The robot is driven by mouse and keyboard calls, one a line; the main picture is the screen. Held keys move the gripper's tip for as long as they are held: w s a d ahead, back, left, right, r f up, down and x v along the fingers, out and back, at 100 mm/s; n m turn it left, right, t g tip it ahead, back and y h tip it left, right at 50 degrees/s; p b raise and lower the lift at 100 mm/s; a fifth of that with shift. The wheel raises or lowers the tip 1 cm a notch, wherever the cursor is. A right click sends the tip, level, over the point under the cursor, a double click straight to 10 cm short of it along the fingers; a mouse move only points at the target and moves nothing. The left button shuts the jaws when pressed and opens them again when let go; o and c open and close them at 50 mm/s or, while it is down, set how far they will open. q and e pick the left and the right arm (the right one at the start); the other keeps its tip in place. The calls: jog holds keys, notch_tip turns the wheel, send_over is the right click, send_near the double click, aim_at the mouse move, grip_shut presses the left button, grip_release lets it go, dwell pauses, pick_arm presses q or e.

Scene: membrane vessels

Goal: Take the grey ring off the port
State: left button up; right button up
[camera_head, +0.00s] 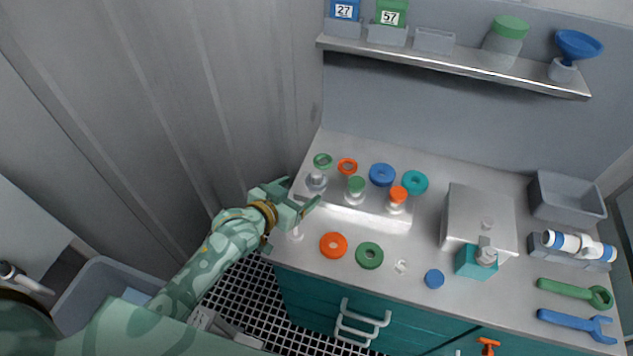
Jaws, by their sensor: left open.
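A teal block (474,266) stands on the right half of the counter, at the front of a steel box. A pale grey port with a grey ring-like collar (486,257) rises from its top. The collar is small here, and I cannot tell clearly whether it is a loose ring. My left gripper (304,193) is open and empty at the counter's left end, far left of the teal block. It is beside a grey-white capped post (316,181) and above a small whitish post (296,234). My right gripper is not in view.
A steel rack (350,212) holds posts with green and orange caps; coloured rings lie around it. A steel box (478,216), grey bin (567,199), white-blue cylinders (567,242) and wrenches (576,292) are right. A shelf (450,67) hangs above. Counter between rack and box is clear.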

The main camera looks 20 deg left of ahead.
aim_at(313, 182)
pick_arm(q)
jog(key=shift+w+d+f, duration=0.25)
jog(key=shift+w+d, duration=0.05)
jog(key=shift+w, duration=0.2)
jog(key=b+x, duration=0.1)
jog(key=x, duration=0.3)
jog(key=shift+w+f+b, duration=0.15)
jog(key=shift+w+b, duration=0.05)
jog(key=shift+b, duration=0.2)
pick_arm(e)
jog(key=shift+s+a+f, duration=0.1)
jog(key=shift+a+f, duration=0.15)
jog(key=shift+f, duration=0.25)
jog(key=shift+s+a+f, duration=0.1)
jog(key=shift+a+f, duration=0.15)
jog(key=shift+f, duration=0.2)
pick_arm(q)
jog(key=c, duration=1)
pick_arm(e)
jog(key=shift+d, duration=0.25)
